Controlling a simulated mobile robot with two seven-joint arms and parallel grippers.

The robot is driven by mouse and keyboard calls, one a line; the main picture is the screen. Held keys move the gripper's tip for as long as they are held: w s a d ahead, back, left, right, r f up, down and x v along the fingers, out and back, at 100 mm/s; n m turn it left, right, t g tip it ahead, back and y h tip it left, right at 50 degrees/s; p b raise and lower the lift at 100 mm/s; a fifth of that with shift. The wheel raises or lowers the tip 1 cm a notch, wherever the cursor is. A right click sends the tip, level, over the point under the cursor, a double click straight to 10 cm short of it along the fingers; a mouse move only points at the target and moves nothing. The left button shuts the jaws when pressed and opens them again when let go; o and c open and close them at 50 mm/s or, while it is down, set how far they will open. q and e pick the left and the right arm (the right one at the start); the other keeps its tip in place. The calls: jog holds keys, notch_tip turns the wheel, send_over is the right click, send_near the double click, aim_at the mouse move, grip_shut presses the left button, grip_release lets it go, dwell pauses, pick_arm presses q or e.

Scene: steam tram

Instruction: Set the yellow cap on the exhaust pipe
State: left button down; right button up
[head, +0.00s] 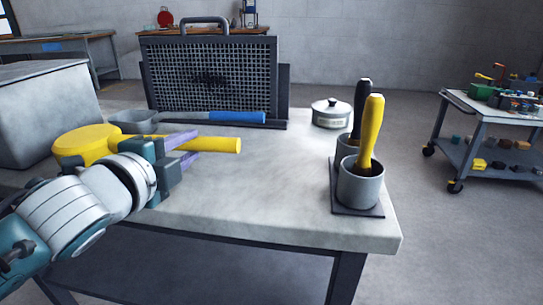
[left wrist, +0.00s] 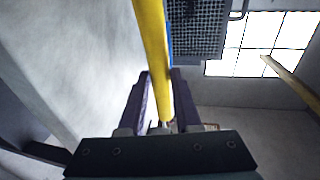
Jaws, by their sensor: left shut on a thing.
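My left gripper (head: 194,146) is shut on the yellow handle of a round-headed yellow tool (head: 222,145), held over the left part of the grey table. Its round yellow head (head: 84,143) shows left of my wrist, and the handle sticks out to the right past the purple fingers. In the left wrist view the yellow handle (left wrist: 154,50) runs between the two fingers. I cannot tell whether this yellow tool is the cap. I see no thing that I can make out as an exhaust pipe. My right gripper is not in view.
A blue-handled ladle (head: 237,117) lies before a dark mesh panel (head: 209,78). A lidded pot (head: 331,114) and two grey cups (head: 361,184) with upright black and yellow handles stand at the right. The table's (head: 270,195) middle is clear. A cart (head: 500,110) stands beyond.

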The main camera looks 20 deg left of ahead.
aim_at(193, 189)
pick_arm(q)
notch_tip(193, 189, down, 4)
jog(key=shift+f+b, duration=0.1)
jog(key=shift+b, duration=0.85)
jog(key=c, duration=0.6)
grip_release()
jog(key=shift+f, duration=0.1)
